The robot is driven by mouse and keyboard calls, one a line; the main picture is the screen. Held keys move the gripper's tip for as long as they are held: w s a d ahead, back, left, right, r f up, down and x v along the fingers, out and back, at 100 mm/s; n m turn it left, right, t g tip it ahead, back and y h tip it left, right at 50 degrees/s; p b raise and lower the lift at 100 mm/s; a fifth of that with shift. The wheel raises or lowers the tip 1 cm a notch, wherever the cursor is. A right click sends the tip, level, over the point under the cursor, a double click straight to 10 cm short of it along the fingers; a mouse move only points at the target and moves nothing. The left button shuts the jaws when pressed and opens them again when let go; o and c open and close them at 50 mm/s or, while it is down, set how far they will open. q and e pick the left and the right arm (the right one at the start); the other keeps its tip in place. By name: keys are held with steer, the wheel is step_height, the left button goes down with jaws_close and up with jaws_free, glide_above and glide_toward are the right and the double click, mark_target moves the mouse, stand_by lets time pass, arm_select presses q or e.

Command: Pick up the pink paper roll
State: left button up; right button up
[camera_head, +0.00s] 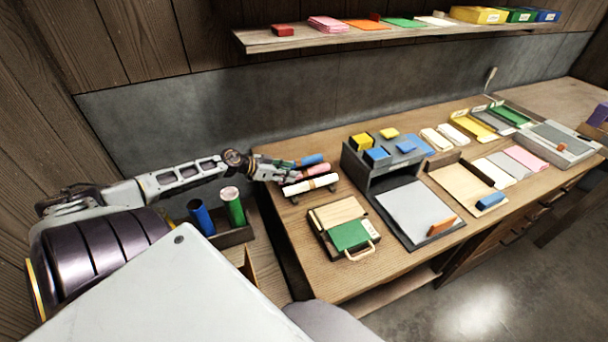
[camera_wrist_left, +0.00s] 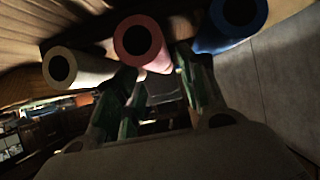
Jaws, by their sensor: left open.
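The pink paper roll (camera_head: 317,170) lies on a small dark rack at the left end of the desk, between a blue roll (camera_head: 311,160) and a white roll (camera_head: 311,185). My left gripper (camera_head: 290,173) is at the left ends of these rolls. In the left wrist view the open end of the pink roll (camera_wrist_left: 157,48) faces me, between and just beyond the fingertips of my open left gripper (camera_wrist_left: 155,72). The white roll (camera_wrist_left: 85,68) is on the left there and the blue roll (camera_wrist_left: 232,30) is close to the right finger. Whether a finger touches the pink roll is unclear. My right gripper is not in view.
A dark box (camera_head: 232,236) with upright blue and green rolls stands left of the desk. A green-and-wood clipboard-like item (camera_head: 347,232) lies in front of the rack. A grey organiser (camera_head: 385,178) stands to the right. A wall shelf (camera_head: 400,36) runs above.

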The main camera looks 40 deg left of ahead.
mark_target(304, 173)
arm_select(q)
steer(key=shift+w+d+f, duration=0.1)
steer(key=shift+w+f, duration=0.05)
steer(key=shift+w, duration=0.1)
steer(key=shift+w+d+f+b, duration=0.2)
steer(key=shift+w+b, duration=0.1)
steer(key=shift+w+d+f, duration=0.15)
steer(key=shift+w+f, duration=0.05)
steer(key=shift+w, duration=0.1)
steer(key=shift+w+d+f, duration=0.15)
steer(key=shift+w+f, duration=0.05)
steer(key=shift+w, duration=0.1)
steer(key=shift+b+x, duration=0.5)
steer(key=shift+x, duration=0.6)
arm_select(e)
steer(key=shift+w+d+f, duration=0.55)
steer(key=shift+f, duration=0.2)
arm_select(q)
steer(key=shift+c, duration=0.3)
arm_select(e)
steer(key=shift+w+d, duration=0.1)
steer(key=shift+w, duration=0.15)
arm_select(q)
steer(key=c, duration=0.7)
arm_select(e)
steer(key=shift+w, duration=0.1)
